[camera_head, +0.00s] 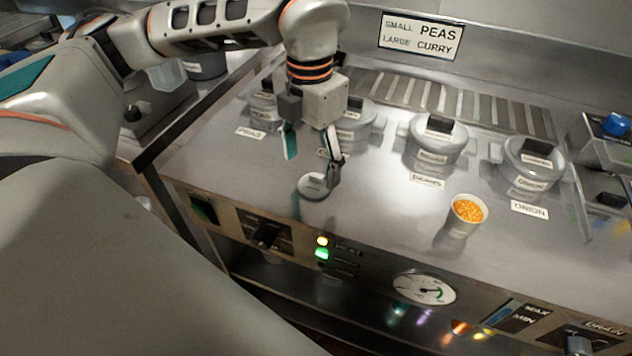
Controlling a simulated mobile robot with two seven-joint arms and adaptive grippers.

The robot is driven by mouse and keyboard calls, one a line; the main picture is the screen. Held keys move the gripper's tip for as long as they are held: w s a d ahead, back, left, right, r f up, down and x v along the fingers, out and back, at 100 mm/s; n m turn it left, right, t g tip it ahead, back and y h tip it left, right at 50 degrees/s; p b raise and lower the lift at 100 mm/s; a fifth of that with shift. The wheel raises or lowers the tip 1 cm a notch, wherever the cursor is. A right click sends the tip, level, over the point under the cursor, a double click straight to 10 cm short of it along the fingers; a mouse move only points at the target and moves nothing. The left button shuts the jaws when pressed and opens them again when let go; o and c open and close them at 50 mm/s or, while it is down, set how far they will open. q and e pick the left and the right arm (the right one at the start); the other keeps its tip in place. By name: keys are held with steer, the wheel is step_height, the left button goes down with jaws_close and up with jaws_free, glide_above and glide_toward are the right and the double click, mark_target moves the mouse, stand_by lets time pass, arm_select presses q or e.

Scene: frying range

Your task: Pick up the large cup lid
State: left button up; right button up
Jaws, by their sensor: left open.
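A small round pale lid (311,187) lies flat on the steel counter near its front edge, left of centre. My left gripper (313,171) is open above it, pointing down. One finger, with a teal pad, hangs to the left and behind the lid. The other, dark finger comes down at the lid's right edge; I cannot tell whether it touches. Nothing is between the fingers. My right gripper is out of view.
A white cup (460,226) full of orange food stands open to the right. Several lidded pots, including one behind the BEANS label (427,180), line the counter's back. A sign (420,37) reads small peas, large curry. The front panel has a gauge (424,289).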

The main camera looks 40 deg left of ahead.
mark_target(313, 186)
arm_select(q)
step_height(313, 186, down, 4)
steer(key=shift+d+r, duration=0.1)
steer(key=shift+d, duration=0.05)
steer(key=shift+f, duration=0.35)
steer(key=c, duration=0.8)
steer(key=shift+r, duration=0.15)
